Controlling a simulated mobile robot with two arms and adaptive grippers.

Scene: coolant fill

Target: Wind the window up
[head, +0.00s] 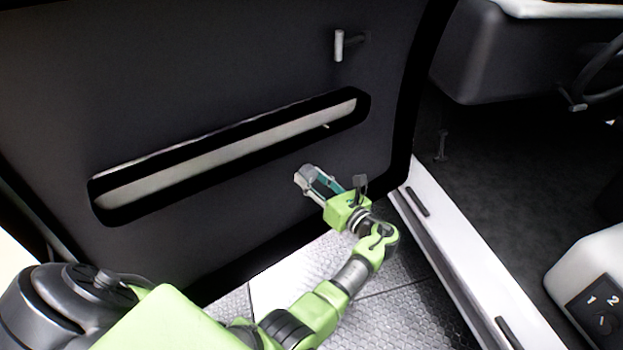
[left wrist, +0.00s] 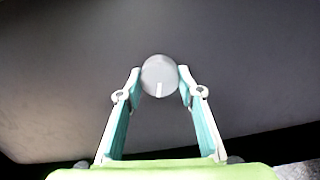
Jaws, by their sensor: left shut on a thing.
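The open vehicle door's dark inner panel (head: 240,60) fills the left and middle of the head view. My left gripper (head: 306,181) is low on this panel, below the long slot, with its fingers toward the door. In the left wrist view, my left gripper (left wrist: 160,82) is shut on a round grey window winder knob (left wrist: 158,70) with a pale bar on its face. The fingers touch it on both sides. In the head view the gripper mostly hides the winder, and the window glass is not in view. My right gripper is not in view.
A long recessed door pocket (head: 230,150) lies above the gripper. A small pale handle (head: 339,46) sticks out higher up. The white door sill (head: 450,245) is at the right, with the dark cabin floor and a steering wheel (head: 590,85) beyond. Tiled floor lies below.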

